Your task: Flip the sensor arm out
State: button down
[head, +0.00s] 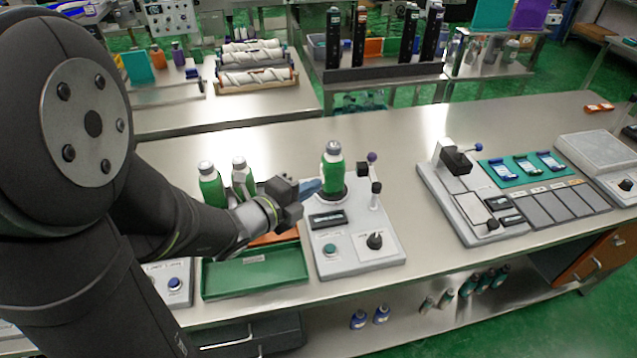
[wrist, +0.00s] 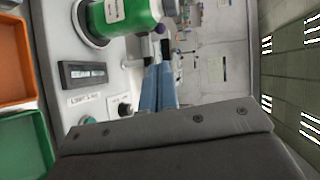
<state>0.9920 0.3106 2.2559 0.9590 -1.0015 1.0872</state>
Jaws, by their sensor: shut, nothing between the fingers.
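The sleeve applicator is a light grey machine (head: 365,251) near the middle of the bench. A green bottle (head: 332,172) with a grey cap stands upright in its round black seat. The bottle also shows at the top of the wrist view (wrist: 130,14), cut off by the edge. What looks like the sensor arm (head: 363,171), a dark post with a purple knob, stands just right of the bottle, with a second black-topped stalk beside it. My gripper (head: 310,188) has blue fingers, shut and empty, just left of the bottle in the head view; the fingers also show in the wrist view (wrist: 158,88).
The machine has a display (head: 328,219), a green button and a black dial. A green tray (head: 255,273) and an orange tray lie left of the machine. Another grey station (head: 470,195) stands right, with bare bench between.

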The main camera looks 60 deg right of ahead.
aim_at(367, 169)
jog(key=s+d+r+n+t+h, duration=0.1)
jog(key=s+d+n+t, duration=0.15)
jog(key=n, duration=0.75)
jog(key=s+d+r+n+t+h, duration=0.1)
jog(key=d+n+t, duration=0.15)
jog(key=n, duration=0.75)
jog(key=s+f+n+t+y, duration=0.1)
jog(key=n, duration=0.6)
jog(key=s+a+f+n+t+y, duration=0.1)
jog(key=s+n+t, duration=0.1)
jog(key=n, duration=0.5)
jog(key=s+f+n+t, duration=0.1)
jog(key=n+t, duration=0.1)
jog(key=n, duration=0.5)
jog(key=shift+s+a+f+n+y, duration=0.1)
jog(key=shift+s+a+n+y, duration=0.1)
jog(key=shift+s+n+y, duration=0.2)
jog(key=shift+w+d, duration=0.1)
jog(key=s+d+x, duration=0.1)
jog(key=s+x, duration=0.1)
jog(key=x, duration=1)
jog(key=shift+d+f, duration=0.2)
jog(key=shift+d, duration=0.2)
